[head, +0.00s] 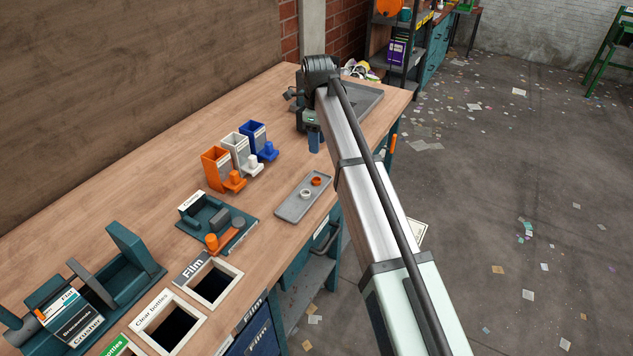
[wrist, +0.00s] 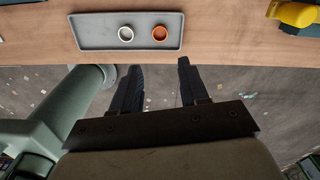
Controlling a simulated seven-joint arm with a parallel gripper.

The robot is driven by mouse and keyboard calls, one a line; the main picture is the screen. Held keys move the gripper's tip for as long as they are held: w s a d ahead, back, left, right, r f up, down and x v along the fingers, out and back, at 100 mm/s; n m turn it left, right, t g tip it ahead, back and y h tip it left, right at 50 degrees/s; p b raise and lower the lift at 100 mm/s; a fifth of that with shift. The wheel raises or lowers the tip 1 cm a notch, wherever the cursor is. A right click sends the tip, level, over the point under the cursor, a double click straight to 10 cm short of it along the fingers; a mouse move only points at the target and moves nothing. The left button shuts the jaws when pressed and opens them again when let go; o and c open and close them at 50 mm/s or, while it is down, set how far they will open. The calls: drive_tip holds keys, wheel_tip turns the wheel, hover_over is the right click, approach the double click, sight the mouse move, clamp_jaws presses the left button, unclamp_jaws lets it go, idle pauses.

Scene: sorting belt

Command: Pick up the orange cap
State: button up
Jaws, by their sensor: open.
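The orange cap (head: 316,181) is a small ring lying on a grey tray (head: 290,208) near the front edge of the workbench. A white cap (head: 305,193) lies beside it, apart from it. In the wrist view the orange cap (wrist: 160,34) is on the right of the tray and the white cap (wrist: 126,34) is to its left. My gripper (wrist: 158,72) is open and empty. In the wrist view its fingertips point toward the tray and appear below it, over the floor side. In the head view the gripper (head: 314,136) is partly hidden by my arm, beyond the tray.
Orange (head: 215,168), white (head: 236,150) and blue (head: 253,136) dispensers stand behind the tray. A teal fixture (head: 190,232) with an orange lever lies to its left, near the framed Film opening (head: 238,274). A larger grey tray (head: 366,104) sits at the far bench end.

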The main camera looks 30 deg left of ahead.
sight(317, 180)
wheel_tip(317, 180, down, 14)
drive_tip(key=shift+a+r, duration=0.1)
drive_tip(key=shift+r, duration=0.15)
clamp_jaws()
idle(0.9)
